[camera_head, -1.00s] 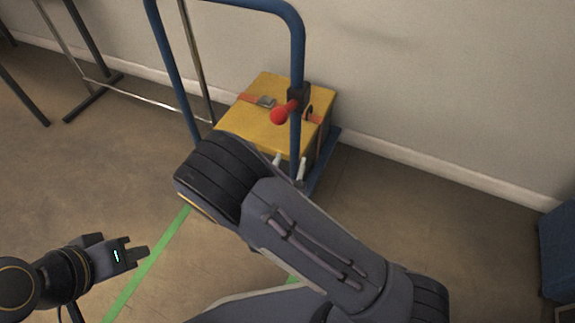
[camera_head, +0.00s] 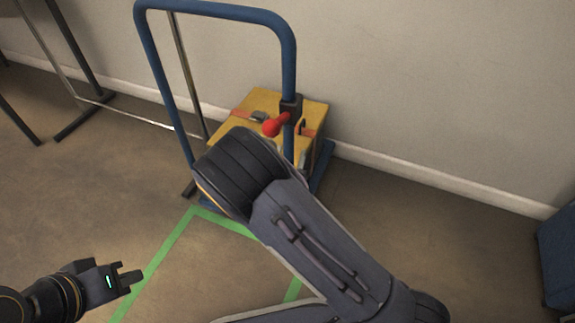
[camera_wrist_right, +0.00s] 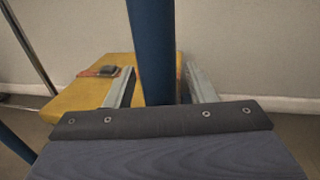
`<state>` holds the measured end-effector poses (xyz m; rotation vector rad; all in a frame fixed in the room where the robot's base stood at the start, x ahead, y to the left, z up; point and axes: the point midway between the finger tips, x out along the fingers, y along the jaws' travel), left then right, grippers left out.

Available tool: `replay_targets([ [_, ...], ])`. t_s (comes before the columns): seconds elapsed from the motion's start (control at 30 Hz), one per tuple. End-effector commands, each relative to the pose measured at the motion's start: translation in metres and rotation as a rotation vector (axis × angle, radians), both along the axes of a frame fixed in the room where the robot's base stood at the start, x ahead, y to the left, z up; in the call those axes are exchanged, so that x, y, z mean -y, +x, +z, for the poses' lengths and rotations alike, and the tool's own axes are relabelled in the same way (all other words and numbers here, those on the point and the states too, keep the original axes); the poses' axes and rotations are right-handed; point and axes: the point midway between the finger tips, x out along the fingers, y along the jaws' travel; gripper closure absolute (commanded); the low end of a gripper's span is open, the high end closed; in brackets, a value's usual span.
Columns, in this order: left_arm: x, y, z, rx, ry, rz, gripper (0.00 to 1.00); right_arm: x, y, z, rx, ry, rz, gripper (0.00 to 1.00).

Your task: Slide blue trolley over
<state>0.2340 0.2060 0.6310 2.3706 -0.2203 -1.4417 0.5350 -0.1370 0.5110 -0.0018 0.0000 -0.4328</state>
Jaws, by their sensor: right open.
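The blue trolley has a tall tubular push handle (camera_head: 289,70) and a low deck (camera_head: 323,165), and stands near the wall. A yellow case (camera_head: 262,102) with an orange strap rides on it. A red-knobbed clamp (camera_head: 272,127) sits on the right handle post. My right gripper (camera_wrist_right: 161,78) is open, with one finger on each side of the blue post (camera_wrist_right: 152,35); I cannot tell whether they touch it. In the head view my right wrist hides those fingers and part of the case. My left gripper (camera_head: 130,276) is low at the left, away from the trolley; its opening is unclear.
Green tape (camera_head: 168,247) marks an outline on the floor in front of the trolley, partly covered by my right arm. A dark-legged stand (camera_head: 80,55) is at the left. A blue box-like object (camera_head: 558,255) is at the right edge. The wall skirting runs behind the trolley.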

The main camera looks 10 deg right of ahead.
Motion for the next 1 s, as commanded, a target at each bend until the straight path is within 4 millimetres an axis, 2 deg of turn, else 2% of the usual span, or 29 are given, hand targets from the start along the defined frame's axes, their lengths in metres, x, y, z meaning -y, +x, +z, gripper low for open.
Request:
replay_targets([
  [0.27, 0.0000, 0.0000, -0.0001, 0.000, 0.000, 0.000, 1.00, 0.0004, 0.0013, 0.0003, 0.000, 0.000, 0.001, 0.50],
  [0.67, -0.0001, 0.0000, -0.0001, 0.000, 0.000, 0.000, 1.00, 0.0001, 0.0010, 0.0001, -0.001, 0.000, 0.001, 1.00],
  [1.0, 0.0001, 0.0000, -0.0001, 0.000, 0.000, 0.000, 1.00, 0.0002, 0.0009, -0.0001, -0.001, 0.000, 0.001, 1.00],
])
